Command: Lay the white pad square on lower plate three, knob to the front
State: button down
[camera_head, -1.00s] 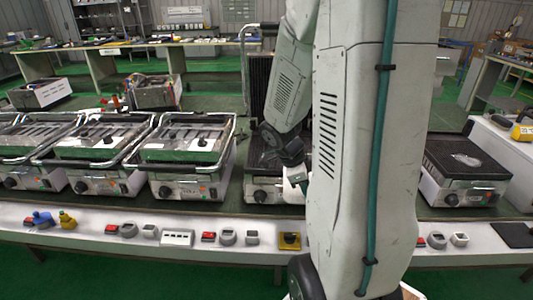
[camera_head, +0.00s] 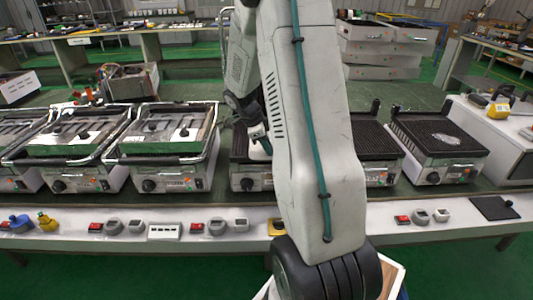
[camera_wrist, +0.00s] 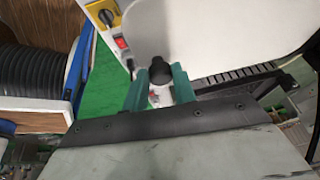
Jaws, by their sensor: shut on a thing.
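My gripper (camera_wrist: 160,88) has teal fingers on both sides of a black knob (camera_wrist: 160,68) in the wrist view. It is shut on the white pad (camera_wrist: 225,32), whose broad pale surface fills the top of that view. The pad's border against the white bench strip is hard to make out. In the head view my arm covers the pad, and the gripper end sits near a dark ribbed lower plate (camera_head: 240,148) right of the middle machines. Another ribbed plate (camera_head: 376,140) shows right of my arm. I cannot tell which plate is number three.
A plate machine with a clear item (camera_head: 440,140) stands to the right. Switches, a yellow box (camera_head: 275,227) and a black mat (camera_head: 494,208) lie along the white front strip. Green floor lies in front.

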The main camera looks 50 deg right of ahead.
notch_tip(320, 180, down, 3)
jog(key=shift+f, duration=0.15)
jog(key=c, duration=1.1)
grip_release()
jog(key=shift+c, duration=0.2)
